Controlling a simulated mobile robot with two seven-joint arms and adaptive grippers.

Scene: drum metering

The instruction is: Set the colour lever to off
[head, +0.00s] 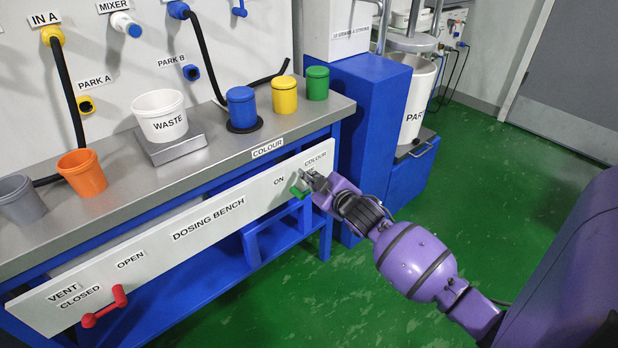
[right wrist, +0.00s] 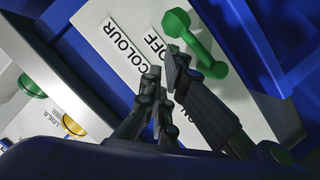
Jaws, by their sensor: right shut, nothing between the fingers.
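The green colour lever (head: 297,191) is on the front panel of the dosing bench, at its right end, partly hidden by my right gripper (head: 307,181). The right wrist view shows the lever (right wrist: 196,46) as a bar with two thick ends, one beside the OFF label (right wrist: 154,44). I cannot tell which end is the pivot. My right gripper (right wrist: 163,72) is shut and empty. Its fingertips are close beside the lever; I cannot tell whether they touch it. The ON label (head: 279,182) is left of the lever in the head view. My left gripper is not in view.
A red vent lever (head: 104,306) is at the panel's left end. Waste tub (head: 160,115), orange cup (head: 82,172) and blue, yellow and green containers (head: 317,83) stand on the bench. A blue cabinet (head: 368,130) stands right of it. Green floor in front is open.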

